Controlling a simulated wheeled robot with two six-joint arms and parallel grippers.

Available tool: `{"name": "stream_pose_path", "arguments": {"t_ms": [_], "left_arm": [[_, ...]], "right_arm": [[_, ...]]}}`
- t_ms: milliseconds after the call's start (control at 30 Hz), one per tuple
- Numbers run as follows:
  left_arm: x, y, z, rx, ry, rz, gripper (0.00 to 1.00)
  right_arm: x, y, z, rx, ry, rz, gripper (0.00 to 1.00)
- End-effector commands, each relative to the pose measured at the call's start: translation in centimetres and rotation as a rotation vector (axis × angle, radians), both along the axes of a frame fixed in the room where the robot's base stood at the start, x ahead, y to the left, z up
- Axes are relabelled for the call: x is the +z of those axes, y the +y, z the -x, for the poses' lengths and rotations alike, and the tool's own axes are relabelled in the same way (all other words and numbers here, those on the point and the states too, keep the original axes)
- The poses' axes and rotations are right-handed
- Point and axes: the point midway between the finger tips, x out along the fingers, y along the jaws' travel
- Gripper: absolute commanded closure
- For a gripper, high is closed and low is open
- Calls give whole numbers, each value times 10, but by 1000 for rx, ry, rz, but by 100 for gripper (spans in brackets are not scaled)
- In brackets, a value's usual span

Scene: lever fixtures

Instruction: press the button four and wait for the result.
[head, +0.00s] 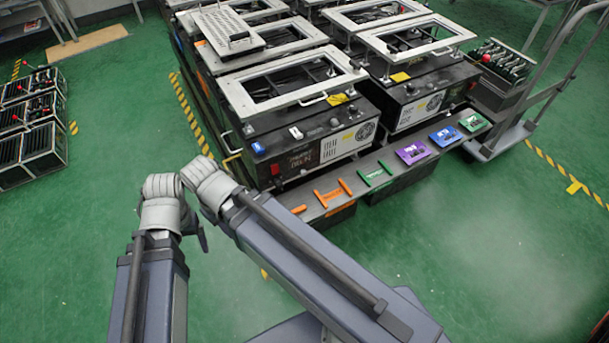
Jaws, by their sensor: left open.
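Several buttons show on the near black machine (345,125): a red one (275,169), a blue one (258,148) and a white one (296,132). No number four is readable on any of them. A small dark display (298,163) sits beside the red button. My left gripper (203,238) shows only as a small dark tip beside the grey joints of my arm, and most of it is hidden. It is open and apart from the machine, in front of it and to its left. My right gripper is not in view.
A dark ledge (352,204) in front of the machines carries orange, green, purple and blue plates and handles. A cart (505,140) stands at the right. Black crates (33,145) with red knobs stand at the left. Green floor is clear at the lower right.

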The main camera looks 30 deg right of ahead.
Motion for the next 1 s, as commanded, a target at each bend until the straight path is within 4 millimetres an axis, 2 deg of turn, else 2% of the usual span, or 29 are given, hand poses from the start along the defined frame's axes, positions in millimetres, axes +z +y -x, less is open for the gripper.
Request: {"name": "stream_pose_path", "arguments": {"t_ms": [33, 200, 300, 1000], "left_arm": [[0, 0, 0, 0, 0, 0, 19], [0, 0, 0, 0, 0, 0, 19], [0, 0, 0, 0, 0, 0, 19], [0, 0, 0, 0, 0, 0, 19]], "right_arm": [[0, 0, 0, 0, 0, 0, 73], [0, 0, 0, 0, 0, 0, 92], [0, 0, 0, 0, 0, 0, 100], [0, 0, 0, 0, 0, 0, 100]]}}
